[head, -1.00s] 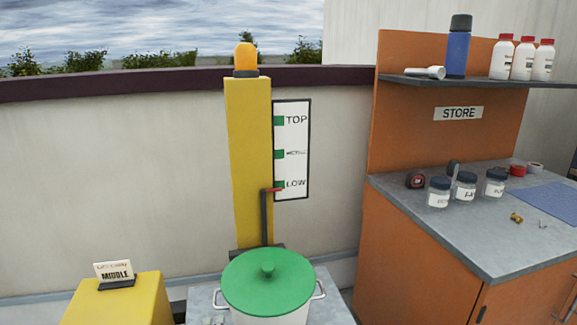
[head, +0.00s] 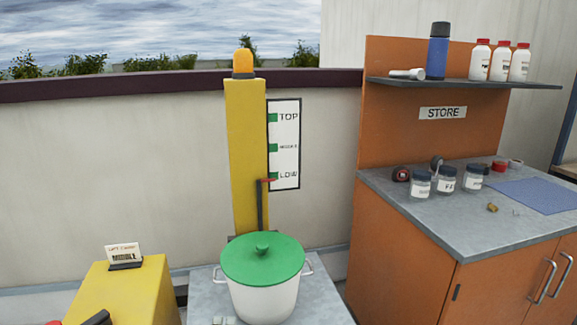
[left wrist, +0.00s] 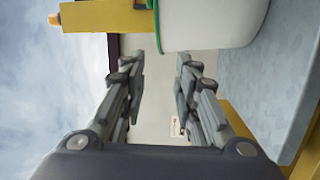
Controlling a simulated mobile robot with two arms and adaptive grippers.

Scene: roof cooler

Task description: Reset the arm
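My left gripper (left wrist: 160,68) is open in the left wrist view, with nothing between its two grey fingers. A white pot (left wrist: 205,22) with a green rim shows beyond the fingertips, apart from them. In the head view this pot (head: 264,300) wears a green lid (head: 262,260) and stands on a grey surface (head: 205,298) at bottom centre. A dark piece with a bit of red shows at the bottom left edge; I cannot tell what it is. My right gripper is not in view.
A yellow column (head: 246,150) has a red pointer at LOW on its scale board (head: 285,145). A MIDDLE card (head: 124,256) stands on a yellow box (head: 130,290). At right, an orange cabinet (head: 400,240) holds jars; its shelf (head: 470,85) holds bottles.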

